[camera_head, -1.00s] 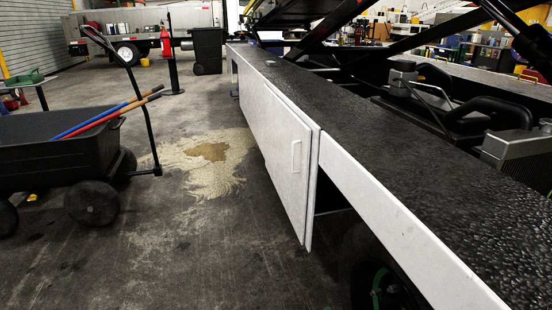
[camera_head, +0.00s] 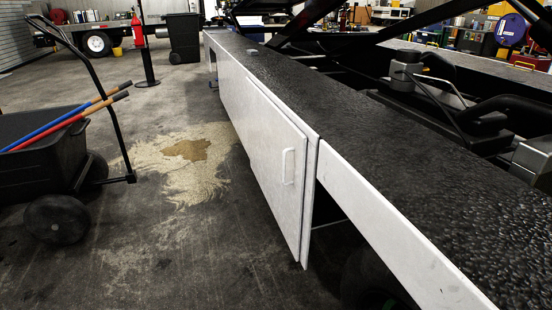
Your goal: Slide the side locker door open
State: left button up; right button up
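The side locker door (camera_head: 272,170) is a white panel on the side of the belt loader, in the middle of the head view. A white vertical handle (camera_head: 288,167) sits near its right edge. The door stands slightly proud of the white side panel (camera_head: 385,230). To the right of the door's edge, a dark gap shows beneath the side rail. Neither of my grippers is in view, and nothing touches the handle.
A black garden cart (camera_head: 50,165) with long-handled tools stands at the left. A pale spill patch (camera_head: 185,165) lies on the concrete floor between the cart and the loader. The loader's black textured deck (camera_head: 400,150) runs along the right.

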aim_at(278, 147)
jog(key=i+j+z, duration=0.1)
jog(key=i+j, duration=0.3)
jog(key=i+j+z, duration=0.15)
jog(key=i+j, duration=0.3)
jog(key=j, duration=0.1)
